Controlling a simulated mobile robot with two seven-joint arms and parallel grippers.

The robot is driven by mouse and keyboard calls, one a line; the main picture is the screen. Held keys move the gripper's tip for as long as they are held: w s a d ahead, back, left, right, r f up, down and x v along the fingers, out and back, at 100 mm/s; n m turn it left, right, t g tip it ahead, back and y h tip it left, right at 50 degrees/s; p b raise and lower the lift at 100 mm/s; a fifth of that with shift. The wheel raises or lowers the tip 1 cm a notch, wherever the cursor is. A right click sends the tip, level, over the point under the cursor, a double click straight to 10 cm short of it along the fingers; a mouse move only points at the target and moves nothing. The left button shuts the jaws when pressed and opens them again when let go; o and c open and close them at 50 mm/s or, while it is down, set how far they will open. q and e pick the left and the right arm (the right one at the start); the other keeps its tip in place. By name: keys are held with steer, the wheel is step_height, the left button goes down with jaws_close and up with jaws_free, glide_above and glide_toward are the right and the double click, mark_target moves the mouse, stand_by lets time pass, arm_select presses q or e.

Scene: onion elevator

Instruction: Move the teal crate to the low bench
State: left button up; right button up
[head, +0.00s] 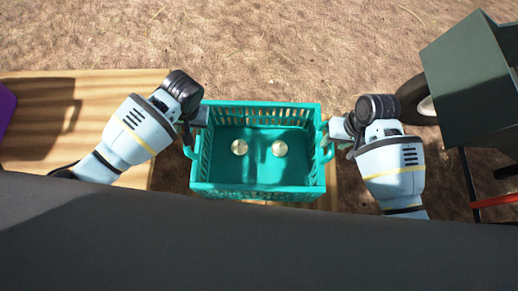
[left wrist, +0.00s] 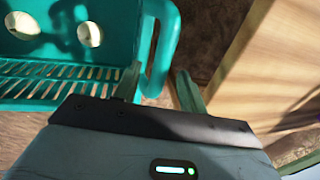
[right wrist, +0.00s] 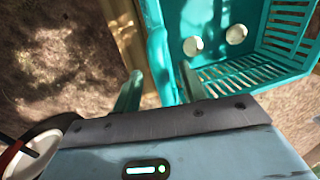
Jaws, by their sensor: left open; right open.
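The teal crate (head: 258,188) is in the middle of the head view, upright, with slatted sides and a loop handle at each end. Two pale round things, perhaps onions, (head: 239,147) lie in it. My left gripper (left wrist: 157,86) is open, with its fingers on either side of the crate's left handle (left wrist: 164,50). My right gripper (right wrist: 160,86) is open, with its fingers on either side of the right handle (right wrist: 160,62). I cannot tell whether the fingers touch the handles. Which wooden surface is the low bench is unclear.
A wooden top (head: 100,88) lies at the left, with a purple thing (head: 6,108) at its edge. Some wood (head: 330,188) shows under the crate's right side. A dark green box-shaped body (head: 465,85) with a wheel stands at the right. Brown ground behind is clear.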

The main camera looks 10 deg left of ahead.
arm_select(q)
steer(key=shift+a+f, duration=0.15)
steer(key=shift+f, duration=0.6)
steer(key=shift+a+f, duration=0.1)
steer(key=shift+f, duration=0.6)
arm_select(e)
steer(key=shift+a+f, duration=0.15)
steer(key=shift+f, duration=0.6)
steer(key=shift+a+f, duration=0.15)
steer(key=shift+f, duration=0.55)
arm_select(q)
jaws_close()
arm_select(e)
jaws_close()
steer(key=shift+r, duration=0.1)
